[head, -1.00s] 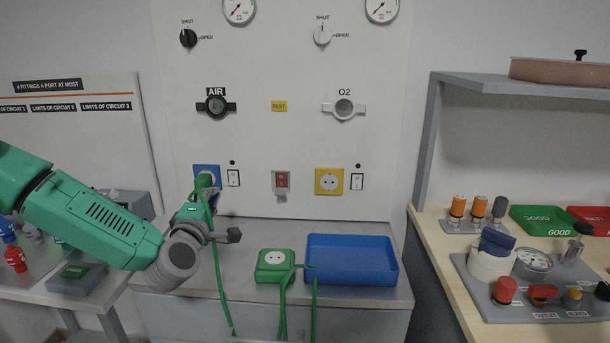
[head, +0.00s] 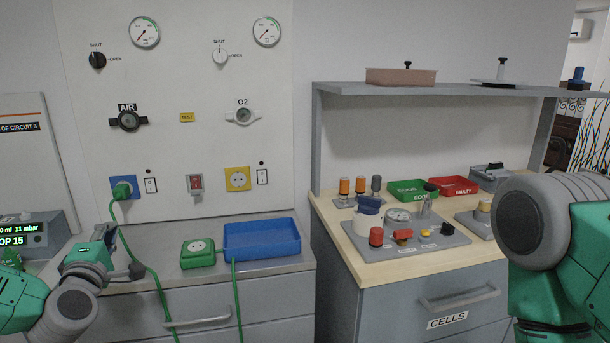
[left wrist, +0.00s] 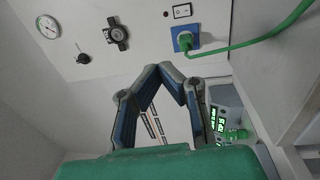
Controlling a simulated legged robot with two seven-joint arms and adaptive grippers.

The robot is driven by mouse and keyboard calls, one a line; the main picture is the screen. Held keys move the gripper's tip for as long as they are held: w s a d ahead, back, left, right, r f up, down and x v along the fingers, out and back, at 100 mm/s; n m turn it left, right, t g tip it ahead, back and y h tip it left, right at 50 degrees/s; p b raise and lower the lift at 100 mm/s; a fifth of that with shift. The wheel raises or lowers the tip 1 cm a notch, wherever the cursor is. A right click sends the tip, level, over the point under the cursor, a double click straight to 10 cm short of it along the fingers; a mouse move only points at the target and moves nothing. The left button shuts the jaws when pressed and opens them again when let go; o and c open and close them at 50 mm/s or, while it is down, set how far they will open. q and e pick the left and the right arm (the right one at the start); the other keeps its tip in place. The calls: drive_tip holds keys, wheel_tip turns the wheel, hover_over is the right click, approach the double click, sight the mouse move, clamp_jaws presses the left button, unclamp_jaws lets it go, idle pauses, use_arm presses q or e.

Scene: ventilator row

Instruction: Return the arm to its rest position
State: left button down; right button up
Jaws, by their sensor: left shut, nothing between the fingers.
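My left gripper (head: 122,252) is at the lower left of the head view, below and beside the blue wall socket and apart from it. In the left wrist view its fingers (left wrist: 166,72) come together at the tips, shut with nothing between them. The green plug (head: 121,190) sits in the blue socket (head: 130,181), with its green cord hanging down to the counter; the plug also shows in the left wrist view (left wrist: 185,41). My right arm fills the right edge of the head view; its gripper is out of the picture.
A green socket box (head: 197,254) and a blue tray (head: 262,238) stand on the grey counter. To the right, a wooden-topped bench (head: 375,270) carries a grey fixture board, green and red trays, under a shelf (head: 450,90). A monitor (head: 35,235) stands at the far left.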

use_arm(q)
drive_tip(key=s+d+f+m+g+h, duration=0.35)
drive_tip(key=s+d+f+m, duration=0.35)
drive_tip(key=f, duration=0.4)
drive_tip(key=s+d+f+m+g+h, duration=0.3)
drive_tip(key=s+d+f+m+g, duration=0.2)
drive_tip(key=s+d+f, duration=0.5)
drive_tip(key=s+a+f+m+g, duration=0.1)
drive_tip(key=s+f+m+g, duration=0.2)
drive_tip(key=s, duration=0.4)
drive_tip(key=s+a+f+m+g+y, duration=0.1)
drive_tip(key=s+a+f+m+g, duration=0.1)
drive_tip(key=s+f, duration=0.3)
drive_tip(key=s+a+f+m+g+y, duration=0.1)
drive_tip(key=s+f+m+g, duration=0.3)
drive_tip(key=s, duration=0.7)
drive_tip(key=shift+s+a+g, duration=0.25)
drive_tip(key=shift+a+g, duration=0.2)
drive_tip(key=shift+w, duration=0.15)
